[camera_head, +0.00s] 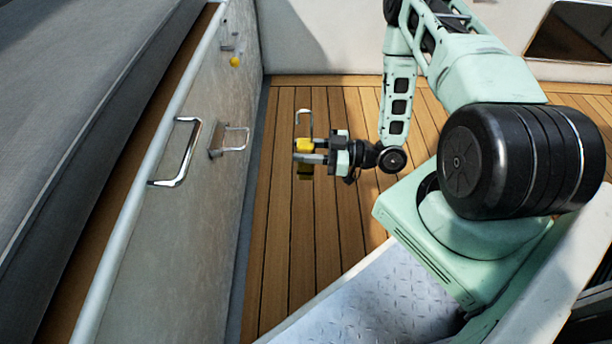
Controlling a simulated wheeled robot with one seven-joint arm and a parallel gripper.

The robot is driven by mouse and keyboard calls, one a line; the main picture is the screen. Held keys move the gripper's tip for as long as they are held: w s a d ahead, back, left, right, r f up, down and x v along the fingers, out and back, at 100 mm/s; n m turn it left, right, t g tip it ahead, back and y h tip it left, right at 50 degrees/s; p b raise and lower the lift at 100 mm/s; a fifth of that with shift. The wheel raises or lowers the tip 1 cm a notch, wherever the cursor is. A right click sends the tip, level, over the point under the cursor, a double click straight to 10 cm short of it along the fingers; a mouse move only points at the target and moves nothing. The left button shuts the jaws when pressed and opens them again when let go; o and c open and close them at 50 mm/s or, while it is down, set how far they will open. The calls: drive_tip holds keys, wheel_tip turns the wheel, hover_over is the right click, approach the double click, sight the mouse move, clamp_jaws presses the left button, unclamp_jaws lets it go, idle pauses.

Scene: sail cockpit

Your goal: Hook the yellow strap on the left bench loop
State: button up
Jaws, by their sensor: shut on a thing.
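My gripper (303,158) is shut on the yellow strap (304,145) and holds it over the wooden floor, to the right of the left bench. A thin metal hook (304,112) stands up from the strap, with its bend at the top. Part of the strap shows below the fingers. A metal loop (236,139) sticks out from the side panel of the left bench. A clear gap shows between the hook and this loop. The loop looks empty.
A larger metal handle (178,152) is on the bench side, nearer and left of the loop. Farther along the panel is a small metal fitting (230,42) with a yellow piece (235,62) below it. The wooden floor (275,230) beside the bench is clear.

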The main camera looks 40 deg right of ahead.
wheel_tip(320, 180, down, 3)
drive_tip(key=g+b, duration=0.1)
drive_tip(key=b, duration=0.1)
drive_tip(key=shift+w+f+n+y+b, duration=0.1)
drive_tip(key=shift+f+n+y+b, duration=0.1)
drive_tip(key=shift+n+y+b, duration=0.15)
drive_tip(key=f+b+x, duration=0.3)
drive_tip(key=b+x, duration=0.1)
drive_tip(key=x, duration=1)
drive_tip(key=shift+f+b, duration=0.25)
drive_tip(key=shift+b, duration=0.1)
idle(0.4)
drive_tip(key=o, duration=1.3)
drive_tip(key=shift+c, duration=0.2)
drive_tip(key=shift+d, duration=0.1)
drive_tip(key=p+v, duration=0.7)
drive_tip(key=v, duration=1)
drive_tip(key=shift+d, duration=0.2)
